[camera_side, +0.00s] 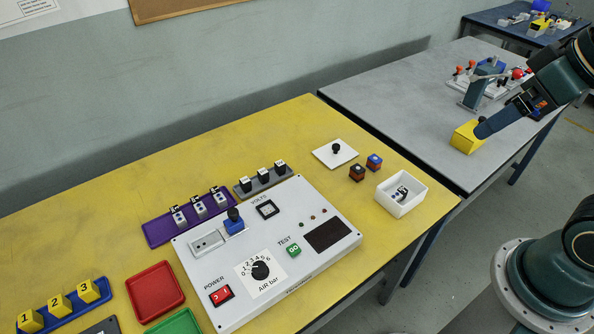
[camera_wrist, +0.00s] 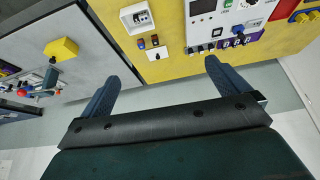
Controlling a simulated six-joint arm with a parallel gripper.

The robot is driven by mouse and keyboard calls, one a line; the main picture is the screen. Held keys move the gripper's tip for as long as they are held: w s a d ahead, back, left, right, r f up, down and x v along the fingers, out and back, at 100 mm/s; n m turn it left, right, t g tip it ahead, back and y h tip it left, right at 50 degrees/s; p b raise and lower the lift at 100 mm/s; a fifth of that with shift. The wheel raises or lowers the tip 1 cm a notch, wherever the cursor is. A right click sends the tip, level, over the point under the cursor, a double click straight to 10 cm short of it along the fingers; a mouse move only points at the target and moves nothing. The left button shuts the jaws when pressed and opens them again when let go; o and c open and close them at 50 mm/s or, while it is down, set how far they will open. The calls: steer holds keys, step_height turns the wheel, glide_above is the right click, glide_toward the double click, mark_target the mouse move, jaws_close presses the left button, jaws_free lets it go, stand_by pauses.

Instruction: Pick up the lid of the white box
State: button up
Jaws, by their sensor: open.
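The white box (camera_side: 402,208) stands open near the table's right edge, with small dark and metallic parts inside. My gripper (camera_side: 486,127) is over the grey table at the right, well apart from the lid, and overlaps a yellow block in this view. In the wrist view my gripper (camera_wrist: 161,70) is open and empty. There the lid (camera_wrist: 151,55) shows beyond and between the fingers, and the white box (camera_wrist: 128,23) is farther off.
Two small dark blocks (camera_side: 357,173), one with a blue top, sit between lid and box. A white control panel (camera_side: 205,275) fills the middle of the yellow table. A yellow block (camera_side: 464,139) and a fixture (camera_side: 480,87) are on the grey table. Bare yellow table lies behind the lid.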

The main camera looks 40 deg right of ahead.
steer(key=w+r+m+g, duration=0.2)
steer(key=w+m, duration=0.3)
steer(key=w, duration=0.7)
steer(key=m+g, duration=0.4)
steer(key=m, duration=0.9)
glide_above(336, 145)
step_height(336, 145, down, 26)
steer(key=shift+s+f, duration=0.15)
steer(key=shift+f, duration=3.95)
steer(key=shift+f, duration=0.1)
steer(key=shift+f, duration=2.5)
